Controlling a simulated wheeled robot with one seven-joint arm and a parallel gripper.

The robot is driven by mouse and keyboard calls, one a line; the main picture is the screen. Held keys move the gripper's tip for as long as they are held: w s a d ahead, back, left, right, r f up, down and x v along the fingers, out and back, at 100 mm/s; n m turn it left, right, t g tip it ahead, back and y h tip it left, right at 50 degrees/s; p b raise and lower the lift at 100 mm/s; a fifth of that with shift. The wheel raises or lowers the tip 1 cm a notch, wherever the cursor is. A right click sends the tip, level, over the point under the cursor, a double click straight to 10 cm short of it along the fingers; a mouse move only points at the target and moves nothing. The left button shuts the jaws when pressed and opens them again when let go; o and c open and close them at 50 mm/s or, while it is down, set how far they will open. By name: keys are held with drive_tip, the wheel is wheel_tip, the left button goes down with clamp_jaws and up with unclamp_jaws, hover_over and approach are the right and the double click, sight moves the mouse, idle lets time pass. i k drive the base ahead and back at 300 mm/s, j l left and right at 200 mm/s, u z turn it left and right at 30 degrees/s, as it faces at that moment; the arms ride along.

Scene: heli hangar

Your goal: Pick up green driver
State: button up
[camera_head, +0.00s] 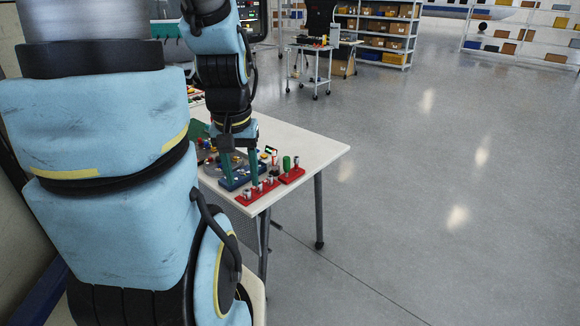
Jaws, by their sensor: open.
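A small upright green handle (287,162), which looks like the green driver, stands in a red holder (292,176) near the right front corner of the white table. My gripper (241,180) points down over the table, left of the green handle and apart from it. Its two teal fingers are spread. They overlap a blue tray (232,183) in the view; I cannot tell whether they touch it. Nothing is clearly held between them.
A longer red holder (258,190) with several silver pieces lies at the table's front edge. Small mixed parts crowd the table left of the gripper. The table's right corner (325,150) is bare. Open grey floor (420,190) lies to the right, with a cart (313,66) and shelves behind.

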sight(286, 160)
drive_tip(key=i+l+u, duration=0.55)
drive_tip(key=l+u, duration=0.3)
drive_tip(key=i+l+u, duration=0.3)
drive_tip(key=k+l, duration=0.1)
